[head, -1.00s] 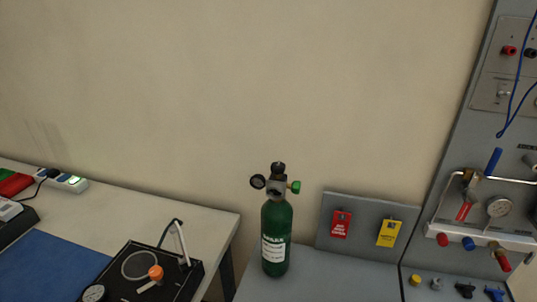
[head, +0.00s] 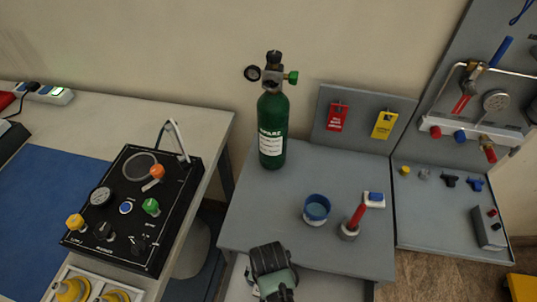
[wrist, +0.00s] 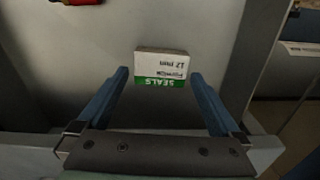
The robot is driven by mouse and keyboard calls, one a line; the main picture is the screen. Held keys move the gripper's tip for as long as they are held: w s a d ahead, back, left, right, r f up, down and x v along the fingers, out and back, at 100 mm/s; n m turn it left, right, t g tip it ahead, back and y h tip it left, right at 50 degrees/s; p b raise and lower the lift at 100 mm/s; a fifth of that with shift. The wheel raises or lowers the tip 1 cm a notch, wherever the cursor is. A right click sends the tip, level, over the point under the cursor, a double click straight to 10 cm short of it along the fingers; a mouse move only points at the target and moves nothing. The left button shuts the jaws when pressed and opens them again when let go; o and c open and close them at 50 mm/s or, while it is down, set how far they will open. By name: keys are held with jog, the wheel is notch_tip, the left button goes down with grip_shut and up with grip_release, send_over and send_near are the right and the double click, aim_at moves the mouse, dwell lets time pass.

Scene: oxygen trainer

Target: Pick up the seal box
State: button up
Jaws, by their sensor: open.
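The seal box (wrist: 161,65) is a small white box with a green band reading SEALS and "12 mm". In the wrist view it lies on a grey surface, upside down in the picture. My gripper (wrist: 159,74) is open, its two blue fingers pointing toward the box. The box appears between the fingertips with a gap on each side; how far beyond them it lies I cannot tell. In the head view a dark part of my arm (head: 270,262) shows at the bottom, in front of the grey bench. I cannot make out the seal box there.
A green cylinder (head: 272,130) stands on the grey bench (head: 240,215). A blue-rimmed cup (head: 317,208), a red-handled tool (head: 354,220) and a small white-and-blue item (head: 374,199) are nearby. A black control box (head: 130,215) is on the left table. A red object (wrist: 78,2) is at the wrist view's top.

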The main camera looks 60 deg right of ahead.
jog(key=shift+w+d+f, duration=0.1)
jog(key=shift+f, duration=1.75)
jog(key=c, duration=1)
